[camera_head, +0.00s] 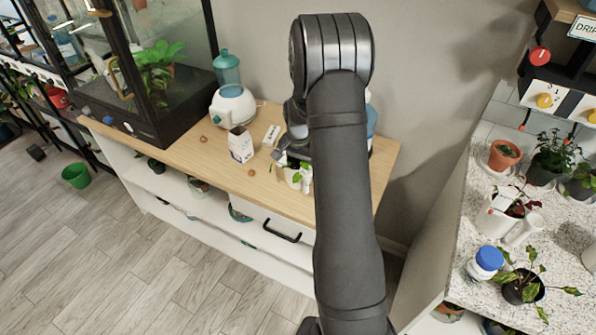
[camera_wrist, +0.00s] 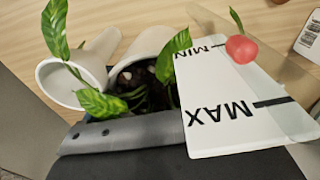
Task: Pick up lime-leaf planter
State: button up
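The lime-leaf planter (camera_head: 293,179) is a small white pot on the wooden cabinet top, partly hidden by my gripper (camera_head: 290,161) in the head view. In the wrist view, the white planter (camera_wrist: 150,42) shows close up with dark soil, green and lime leaves, a white spout-like tube at its left, and a MIN/MAX gauge plate (camera_wrist: 230,110) with a red ball at its right. A dark part of my gripper (camera_wrist: 175,150) crosses the bottom, right against or just in front of the planter. The fingertips and any contact are hidden.
A white carton (camera_head: 241,145), a white appliance with a teal tank (camera_head: 230,100) and a glass terrarium (camera_head: 155,75) stand to the left on the cabinet top (camera_head: 185,150). A blue bottle (camera_head: 371,120) is partly behind my arm. A speckled counter (camera_head: 480,260) with several plants is at right.

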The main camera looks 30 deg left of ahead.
jog(key=c, duration=0.5)
jog(key=shift+c, duration=0.2)
jog(key=shift+r, duration=0.15)
